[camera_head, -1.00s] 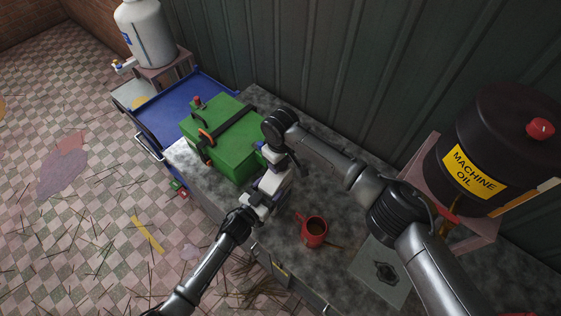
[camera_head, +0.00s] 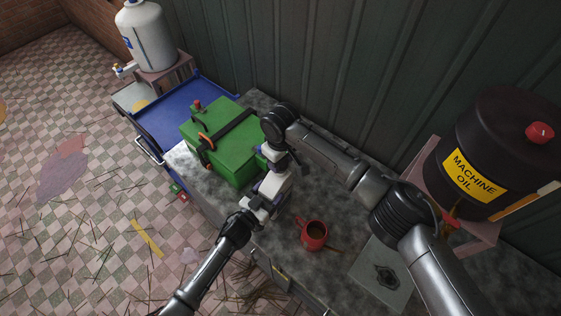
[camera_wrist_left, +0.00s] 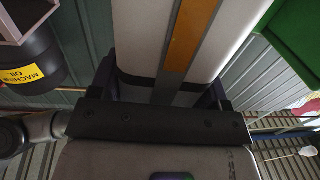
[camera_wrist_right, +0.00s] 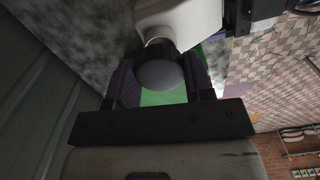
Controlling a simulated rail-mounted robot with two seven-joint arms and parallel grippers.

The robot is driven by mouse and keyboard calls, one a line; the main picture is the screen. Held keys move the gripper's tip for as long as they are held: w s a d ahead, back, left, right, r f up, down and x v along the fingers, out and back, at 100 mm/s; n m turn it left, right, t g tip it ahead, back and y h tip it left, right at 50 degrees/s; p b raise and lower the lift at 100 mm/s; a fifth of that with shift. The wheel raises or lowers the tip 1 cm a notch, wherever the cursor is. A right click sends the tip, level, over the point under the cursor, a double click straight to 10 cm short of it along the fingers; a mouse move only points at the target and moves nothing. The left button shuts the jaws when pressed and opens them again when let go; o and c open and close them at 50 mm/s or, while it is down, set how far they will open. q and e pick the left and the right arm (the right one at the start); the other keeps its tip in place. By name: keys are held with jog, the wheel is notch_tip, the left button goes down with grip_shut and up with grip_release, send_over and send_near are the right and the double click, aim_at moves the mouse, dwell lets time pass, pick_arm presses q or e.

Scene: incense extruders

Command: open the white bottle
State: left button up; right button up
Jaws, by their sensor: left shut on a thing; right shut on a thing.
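The white bottle (camera_wrist_left: 141,35) with an orange stripe fills the upper middle of the left wrist view. My left gripper (camera_wrist_left: 163,88) is shut on its body, one finger on each side. In the right wrist view the white bottle's neck (camera_wrist_right: 180,22) leads to a dark round cap (camera_wrist_right: 160,74). My right gripper (camera_wrist_right: 161,84) is shut on this cap, which is still at the bottle's neck. In the head view both grippers meet at the bottle above the bench, and they partly hide it. Whether the cap is loosened cannot be seen.
A green box (camera_head: 231,162) stands on the stone bench (camera_head: 335,268), left of the grippers. A red mug (camera_head: 313,236) with dark liquid stands close on the right. A black machine oil drum (camera_head: 495,130) stands at far right. A blue cart (camera_head: 178,122) is beyond the box.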

jog(key=shift+r, duration=1.35)
pick_arm(q)
jog(key=o, duration=1.8)
